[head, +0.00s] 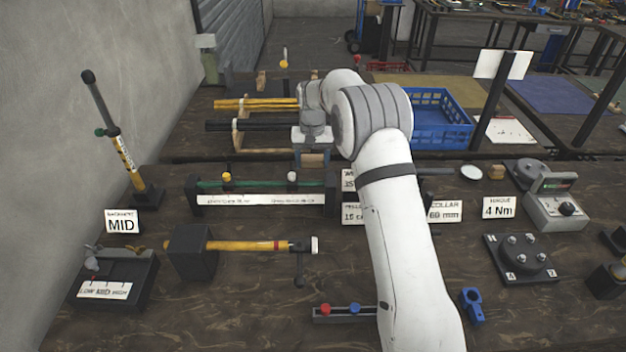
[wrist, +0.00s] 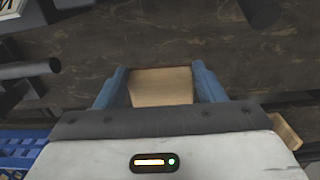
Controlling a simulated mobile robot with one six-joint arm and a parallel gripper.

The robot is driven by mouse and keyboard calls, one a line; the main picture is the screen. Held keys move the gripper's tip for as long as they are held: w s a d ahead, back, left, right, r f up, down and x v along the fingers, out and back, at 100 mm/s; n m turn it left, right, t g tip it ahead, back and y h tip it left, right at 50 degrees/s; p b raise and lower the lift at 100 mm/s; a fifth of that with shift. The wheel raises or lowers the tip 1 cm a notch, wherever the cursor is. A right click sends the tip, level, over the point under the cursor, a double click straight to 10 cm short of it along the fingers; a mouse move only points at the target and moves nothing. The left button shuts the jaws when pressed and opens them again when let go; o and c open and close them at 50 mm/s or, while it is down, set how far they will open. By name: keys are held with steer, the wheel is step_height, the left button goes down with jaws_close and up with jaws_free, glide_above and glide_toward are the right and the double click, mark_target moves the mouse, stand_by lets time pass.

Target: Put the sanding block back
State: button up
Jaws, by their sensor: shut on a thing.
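The sanding block is a tan wooden block (wrist: 160,88) between the two blue fingers of my gripper (wrist: 160,80) in the wrist view. My gripper is shut on it. In the head view the block (head: 313,160) shows as a small tan piece under my gripper, near the seam between the front and back benches. The dark bench top shows beyond the block in the wrist view. I cannot tell whether the block touches the bench.
A blue crate (head: 447,130) stands right of my gripper. A rack with yellow and black rods (head: 255,104) lies to the left. A dark fixture with a green bar (head: 258,199) is in front.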

steer(key=shift+f, duration=3.25)
steer(key=o, duration=0.9)
steer(key=shift+r, duration=0.1)
